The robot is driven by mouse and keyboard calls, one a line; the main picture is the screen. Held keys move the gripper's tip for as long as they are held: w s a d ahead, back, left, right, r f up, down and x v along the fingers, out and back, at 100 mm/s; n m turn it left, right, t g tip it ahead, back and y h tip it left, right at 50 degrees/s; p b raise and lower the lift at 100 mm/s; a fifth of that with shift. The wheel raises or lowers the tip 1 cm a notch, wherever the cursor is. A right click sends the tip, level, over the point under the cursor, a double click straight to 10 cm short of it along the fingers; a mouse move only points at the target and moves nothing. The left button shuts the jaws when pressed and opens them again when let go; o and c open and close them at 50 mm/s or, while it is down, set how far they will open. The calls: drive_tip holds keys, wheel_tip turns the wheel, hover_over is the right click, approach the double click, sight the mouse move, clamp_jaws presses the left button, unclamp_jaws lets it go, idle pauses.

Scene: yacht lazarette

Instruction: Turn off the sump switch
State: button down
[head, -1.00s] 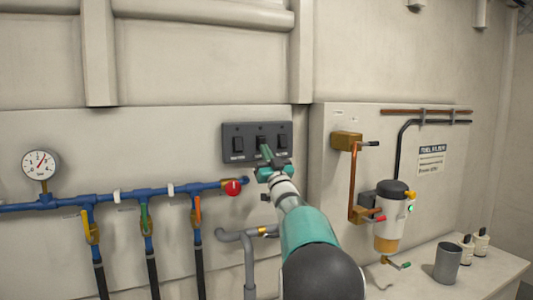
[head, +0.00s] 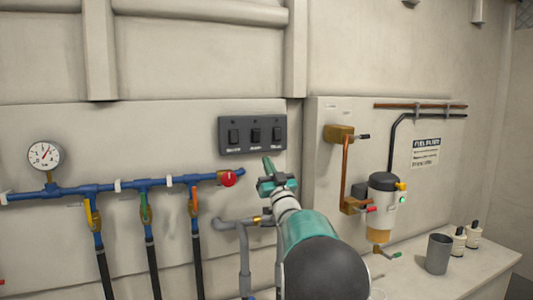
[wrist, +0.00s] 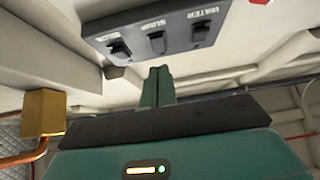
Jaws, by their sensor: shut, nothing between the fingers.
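The dark switch panel (head: 252,149) is on the wall and carries three black rocker switches. The sump switch (head: 255,135) is the middle one; its SUMP label reads in the wrist view, where the switch (wrist: 157,43) sits between two others. I cannot tell for certain which way its rocker is set. My gripper (head: 267,163) is shut and empty, just below the panel's lower edge in the head view. In the wrist view my gripper (wrist: 157,74) shows its closed green fingertips pointing at the middle switch, with a gap between them.
The left switch (head: 234,136) and right switch (head: 277,133) sit close on either side. A red knob (head: 228,179) on the blue pipe is left of my gripper. A copper pipe (head: 346,170) and fuel filter (head: 381,205) stand to the right.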

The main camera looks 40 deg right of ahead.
drive_tip(key=f, duration=0.1)
drive_tip(key=s+f, duration=0.2)
drive_tip(key=shift+s+a+f, duration=0.25)
drive_tip(key=shift+a, duration=0.05)
idle(0.3)
